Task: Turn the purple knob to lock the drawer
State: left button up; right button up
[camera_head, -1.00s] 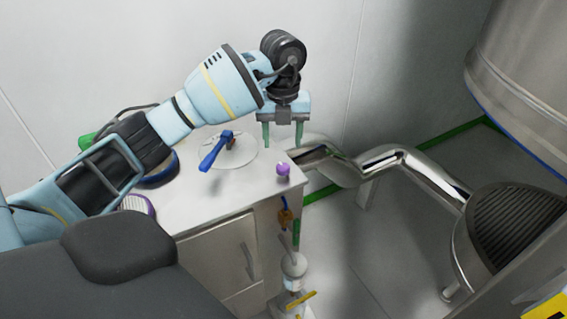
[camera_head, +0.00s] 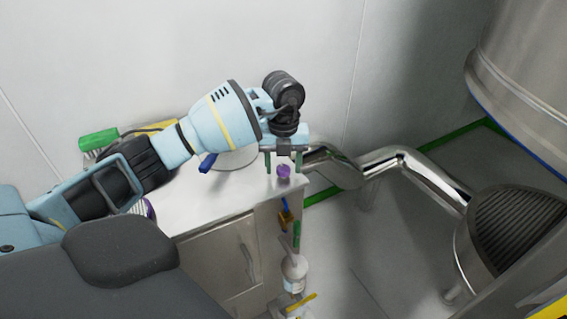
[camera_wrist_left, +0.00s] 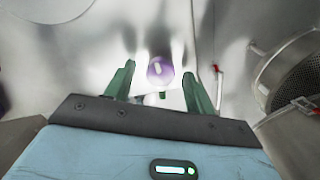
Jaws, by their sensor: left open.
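The purple knob (camera_head: 283,171) sits on top of the steel cabinet at its right front corner. In the left wrist view the knob (camera_wrist_left: 160,71) is round with a pale bar mark across it. My left gripper (camera_head: 284,167) is open, pointing down, with its green fingers on either side of the knob. In the left wrist view the fingers (camera_wrist_left: 158,85) are spread, with the knob between them and gaps on both sides. I cannot tell whether the fingertips reach down to the knob's height. The drawer front (camera_head: 216,253) is on the cabinet's front face. My right gripper is out of view.
A blue-handled tool (camera_head: 207,163) and a green-handled brush (camera_head: 99,140) lie on the cabinet top. Bottles (camera_head: 294,272) and hanging tools (camera_head: 286,215) are at the cabinet's right side. A steel pipe (camera_head: 400,160) runs to the right.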

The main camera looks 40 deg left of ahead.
pick_arm(q)
jog(key=c, duration=1)
jog(key=shift+o, duration=0.2)
jog(key=shift+m, duration=0.4)
jog(key=shift+r+m+p, duration=0.15)
jog(key=shift+m+p, duration=0.5)
jog(key=shift+m, duration=0.35)
jog(key=m+p, duration=0.1)
jog(key=m, duration=0.2)
jog(key=shift+m, duration=1.2)
jog(key=m+p, duration=0.1)
jog(key=m, duration=0.8)
jog(key=shift+m, duration=0.4)
